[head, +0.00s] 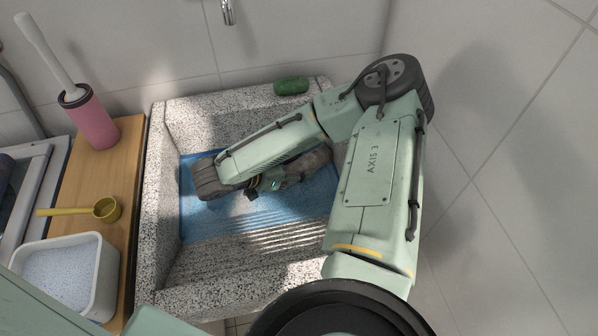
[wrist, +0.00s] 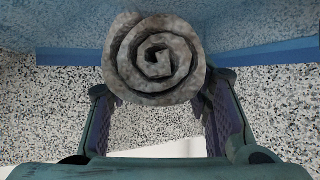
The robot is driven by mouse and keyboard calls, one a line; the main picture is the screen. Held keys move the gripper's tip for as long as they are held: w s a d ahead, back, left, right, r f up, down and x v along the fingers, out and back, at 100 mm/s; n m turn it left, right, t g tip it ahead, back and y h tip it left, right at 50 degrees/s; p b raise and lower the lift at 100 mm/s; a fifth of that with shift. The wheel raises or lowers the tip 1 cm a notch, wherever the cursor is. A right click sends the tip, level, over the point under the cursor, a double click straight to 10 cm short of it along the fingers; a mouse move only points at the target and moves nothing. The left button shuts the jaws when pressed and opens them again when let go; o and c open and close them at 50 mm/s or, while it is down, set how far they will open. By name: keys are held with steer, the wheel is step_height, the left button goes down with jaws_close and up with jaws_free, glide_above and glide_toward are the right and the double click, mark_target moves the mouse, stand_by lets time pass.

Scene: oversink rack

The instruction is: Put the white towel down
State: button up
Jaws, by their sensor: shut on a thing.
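The white towel (wrist: 155,58) is rolled up, its spiral end facing the wrist camera; it looks greyish and mottled. My gripper (wrist: 160,88) is shut on the roll, with one finger at each side. In the head view my gripper (head: 268,182) is low inside the speckled stone sink (head: 158,215), over the blue layer (head: 205,228) in its basin. A grey roll (head: 312,160), apparently the towel, shows beside the gripper there, partly hidden by my arm. I cannot tell whether the towel touches the blue layer.
A green soap-like bar (head: 291,86) lies on the sink's back rim. Ridges (head: 285,232) slope at the basin's front. On the wooden counter (head: 128,150) at left stand a pink holder (head: 92,117) with a white-handled brush, a yellow scoop (head: 107,209) and a white tub (head: 107,275).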

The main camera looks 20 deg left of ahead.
step_height(320, 180, down, 4)
steer(key=shift+f, duration=0.1)
steer(key=o, duration=0.9)
steer(key=shift+c, duration=0.2)
steer(key=v, duration=0.7)
steer(key=shift+s+r+b, duration=0.2)
steer(key=shift+b, duration=0.2)
steer(key=shift+w+a, duration=0.1)
